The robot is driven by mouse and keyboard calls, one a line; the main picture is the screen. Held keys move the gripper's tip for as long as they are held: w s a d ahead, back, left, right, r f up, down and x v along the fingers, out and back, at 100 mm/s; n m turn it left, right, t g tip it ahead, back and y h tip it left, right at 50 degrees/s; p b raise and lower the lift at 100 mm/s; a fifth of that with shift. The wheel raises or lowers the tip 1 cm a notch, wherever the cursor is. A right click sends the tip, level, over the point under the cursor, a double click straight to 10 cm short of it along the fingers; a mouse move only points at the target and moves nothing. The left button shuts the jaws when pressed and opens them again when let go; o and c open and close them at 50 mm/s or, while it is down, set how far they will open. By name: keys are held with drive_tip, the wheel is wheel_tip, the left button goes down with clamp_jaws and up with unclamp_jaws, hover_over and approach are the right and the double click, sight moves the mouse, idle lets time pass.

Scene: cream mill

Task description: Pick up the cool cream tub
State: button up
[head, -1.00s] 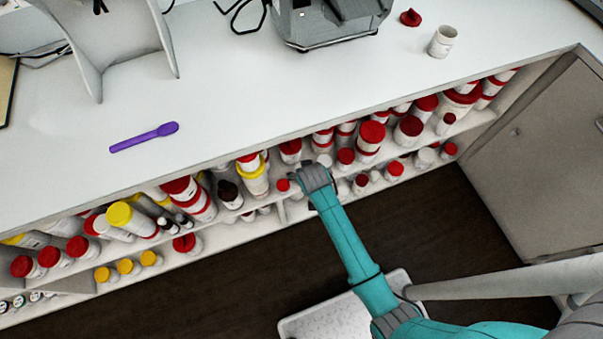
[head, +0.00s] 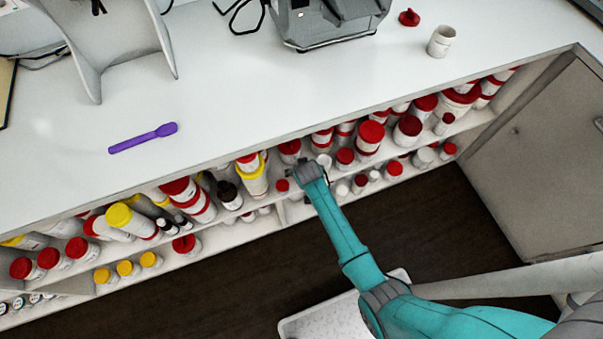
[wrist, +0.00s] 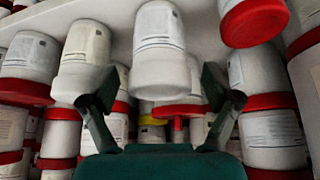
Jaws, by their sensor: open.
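My gripper (wrist: 163,90) is open and empty in the wrist view. Between and beyond its fingertips is a white tub (wrist: 160,45) with a white lid and a printed label; the tub appears upside down in this view. A similar white-lidded tub (wrist: 86,55) is beside it to the left. The labels are too small to read, so I cannot tell for sure which is the cool cream tub. In the head view my gripper is at the shelf opening, largely hidden by my wrist, and a white-lidded tub (head: 325,160) shows just right of it.
Many red-lidded tubs crowd the shelf, including one (wrist: 253,22) at upper right in the wrist view. The white counter (head: 240,110) overhangs the shelf. On it are a purple spoon (head: 143,138), a lidless white tub (head: 441,42) and a red lid (head: 409,17).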

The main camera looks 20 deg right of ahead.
drive_tip(key=c, duration=1.3)
